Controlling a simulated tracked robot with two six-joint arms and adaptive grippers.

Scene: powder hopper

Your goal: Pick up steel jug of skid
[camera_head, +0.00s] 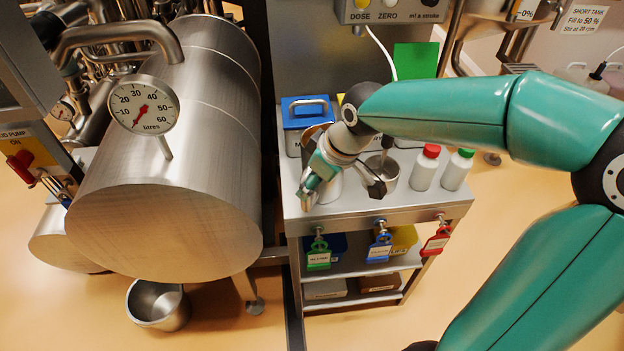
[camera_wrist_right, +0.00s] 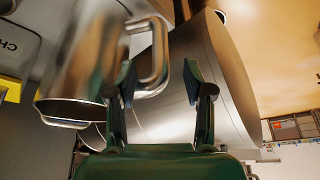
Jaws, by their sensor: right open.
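The steel jug (camera_wrist_right: 85,75) fills the left of the right wrist view, with its loop handle (camera_wrist_right: 158,65) showing in the gap between my fingers. My right gripper (camera_wrist_right: 158,80) is open, with a finger to each side of the handle; I cannot tell whether either touches it. In the head view, my right gripper (camera_head: 342,190) is low over the front left of the steel cart top (camera_head: 430,205), and it and the wrist hide most of the jug. My left gripper is not in view.
A large steel tank (camera_head: 165,235) with a dial stands close at left. On the cart, a blue-lidded box (camera_head: 305,112) is behind the gripper; a steel cup (camera_head: 390,178) and red-capped (camera_head: 426,168) and green-capped (camera_head: 457,170) bottles are to its right. Coloured tags hang along the front edge.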

